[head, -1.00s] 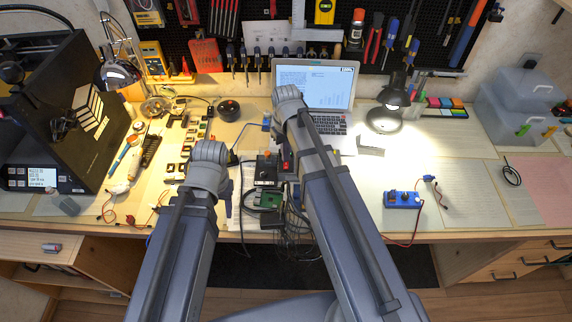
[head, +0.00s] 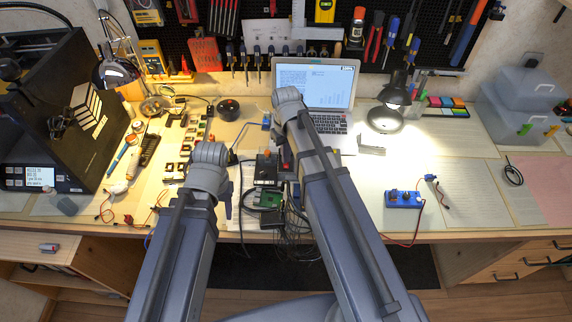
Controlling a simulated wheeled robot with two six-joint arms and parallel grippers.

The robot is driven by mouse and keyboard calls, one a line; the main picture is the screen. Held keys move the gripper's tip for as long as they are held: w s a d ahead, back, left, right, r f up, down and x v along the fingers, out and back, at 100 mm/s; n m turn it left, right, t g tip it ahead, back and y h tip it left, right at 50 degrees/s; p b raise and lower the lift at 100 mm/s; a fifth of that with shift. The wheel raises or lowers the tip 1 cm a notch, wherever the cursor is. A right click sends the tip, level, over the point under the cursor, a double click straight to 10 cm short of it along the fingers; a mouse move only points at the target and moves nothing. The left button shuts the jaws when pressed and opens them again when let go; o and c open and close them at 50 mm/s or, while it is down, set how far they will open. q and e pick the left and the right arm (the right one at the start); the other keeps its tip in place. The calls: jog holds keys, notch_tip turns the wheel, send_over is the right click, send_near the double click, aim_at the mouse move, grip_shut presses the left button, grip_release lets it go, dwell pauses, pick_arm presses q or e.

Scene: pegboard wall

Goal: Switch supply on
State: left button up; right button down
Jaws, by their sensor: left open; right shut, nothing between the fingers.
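A black box with an orange-lit or orange knob (head: 262,181) stands at the middle of the bench; I cannot tell whether it is the supply. A small red part (head: 287,157) shows beside it, close to my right arm. A blue box with dark knobs (head: 403,198) and a red lead lies to the right. A dark unit with a lit display (head: 30,177) stands at the far left. My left gripper (head: 228,207) points down, left of the black box, mostly hidden by its wrist, open. My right gripper (head: 283,152) is shut near the red part, mostly hidden by its arm.
A green circuit board (head: 270,199) and tangled cables lie near the front edge. A laptop (head: 318,90) and a lit lamp (head: 392,95) stand behind. Small parts lie in rows to the left.

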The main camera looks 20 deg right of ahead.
jog(key=shift+f, duration=0.35)
jog(key=shift+r, duration=0.1)
notch_tip(320, 180, up, 7)
jog(key=p, duration=0.6)
jog(key=shift+p, duration=0.35)
jog(key=s+a+n+h, duration=0.1)
jog(key=s+a, duration=0.9)
jog(key=s, duration=0.4)
jog(key=shift+s+a, duration=0.15)
jog(key=shift+a, duration=0.1)
